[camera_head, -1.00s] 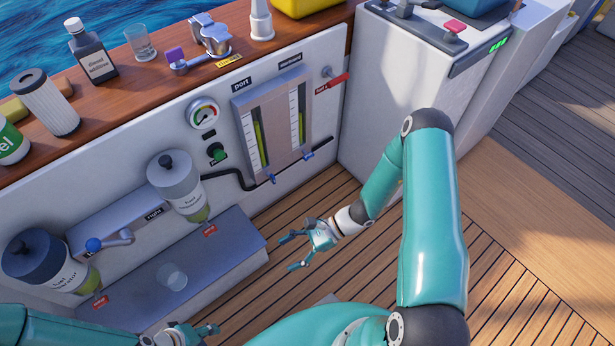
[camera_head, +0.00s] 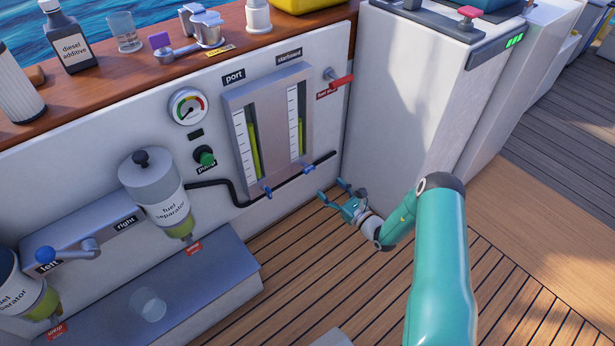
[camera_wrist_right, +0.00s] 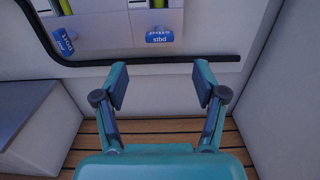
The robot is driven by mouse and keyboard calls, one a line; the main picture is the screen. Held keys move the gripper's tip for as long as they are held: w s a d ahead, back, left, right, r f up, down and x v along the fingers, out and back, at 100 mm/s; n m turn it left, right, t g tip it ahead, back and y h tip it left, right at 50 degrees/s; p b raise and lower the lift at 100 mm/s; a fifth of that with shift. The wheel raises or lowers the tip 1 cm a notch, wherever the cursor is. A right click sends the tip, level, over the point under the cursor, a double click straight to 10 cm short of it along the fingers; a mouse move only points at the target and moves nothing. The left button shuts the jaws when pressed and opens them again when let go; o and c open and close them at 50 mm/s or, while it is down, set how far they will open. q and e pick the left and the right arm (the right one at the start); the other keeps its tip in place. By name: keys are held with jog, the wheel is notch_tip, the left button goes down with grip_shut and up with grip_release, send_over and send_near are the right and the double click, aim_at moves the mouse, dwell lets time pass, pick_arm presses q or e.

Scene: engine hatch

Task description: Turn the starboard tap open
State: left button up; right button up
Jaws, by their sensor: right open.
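The starboard tap (camera_head: 308,169) is a small blue handle below the starboard sight gauge (camera_head: 294,124). In the right wrist view the tap (camera_wrist_right: 159,37) shows as a blue tag marked stbd, above and ahead of the fingers. The port tap (camera_head: 267,192) is a similar blue handle to its left; it also shows in the wrist view (camera_wrist_right: 63,41). My right gripper (camera_head: 332,195) is open and empty, below and to the right of the starboard tap and apart from it. It also shows in the right wrist view (camera_wrist_right: 161,88). My left gripper is out of view.
A white cabinet (camera_head: 400,100) stands close on the right. A red-handled valve (camera_head: 340,80) is above. A grey step (camera_head: 200,285) with a glass (camera_head: 148,304) is at lower left.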

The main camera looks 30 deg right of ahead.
aim_at(311, 171)
jog(key=w+b, duration=0.1)
jog(key=w, duration=0.2)
jog(key=w+b, duration=0.1)
jog(key=w, duration=0.2)
jog(key=w+b, duration=0.1)
jog(key=w, duration=0.3)
jog(key=shift+a, duration=0.4)
